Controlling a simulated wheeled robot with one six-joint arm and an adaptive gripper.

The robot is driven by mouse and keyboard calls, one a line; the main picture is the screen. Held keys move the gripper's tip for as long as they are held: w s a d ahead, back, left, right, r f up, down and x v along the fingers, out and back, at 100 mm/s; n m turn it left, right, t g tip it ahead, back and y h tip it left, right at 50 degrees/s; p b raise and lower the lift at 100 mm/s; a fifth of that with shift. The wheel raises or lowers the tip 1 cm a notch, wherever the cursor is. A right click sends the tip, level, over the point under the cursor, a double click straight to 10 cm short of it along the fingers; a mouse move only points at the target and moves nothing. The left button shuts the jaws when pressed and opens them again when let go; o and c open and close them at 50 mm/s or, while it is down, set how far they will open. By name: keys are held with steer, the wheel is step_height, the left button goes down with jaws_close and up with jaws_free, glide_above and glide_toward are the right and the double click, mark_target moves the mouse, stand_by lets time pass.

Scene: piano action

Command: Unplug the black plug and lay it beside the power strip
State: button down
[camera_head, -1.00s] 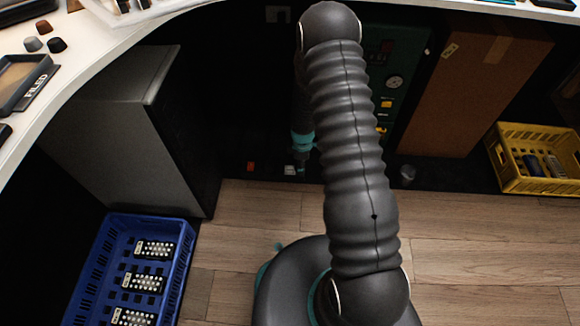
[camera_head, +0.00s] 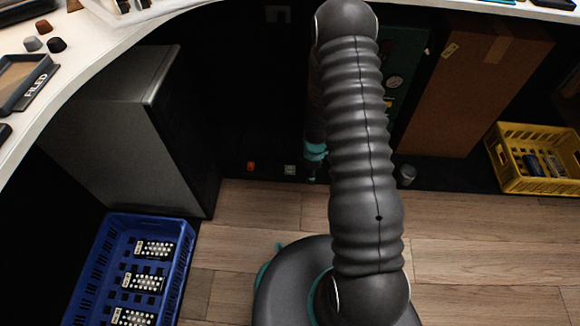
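A small red switch (camera_head: 250,166) and a pale socket-like square (camera_head: 290,169) show in the dark area under the desk. They seem to belong to the power strip, whose black body I cannot separate from the black floor. I cannot make out the black plug against this background. My gripper (camera_head: 312,177) points down just right of the pale square, below a teal band on my arm. Its fingers are tiny and dark, so I cannot tell whether they are open, shut or holding anything.
A grey cabinet (camera_head: 110,120) stands at left, with a blue crate (camera_head: 183,272) before it. A brown box (camera_head: 460,90), a small grey cup (camera_head: 407,175) and a yellow crate (camera_head: 515,185) are at right. The white desk edge (camera_head: 90,75) overhangs above. Wooden floor lies open in front.

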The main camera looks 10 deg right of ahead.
steer(key=shift+s+d, duration=0.6)
steer(key=shift+s, duration=0.35)
steer(key=shift+f+b, duration=1.75)
steer(key=shift+f, duration=1.95)
steer(key=shift+f, duration=0.85)
steer(key=shift+c, duration=1.8)
jaws_free()
steer(key=shift+r, duration=0.1)
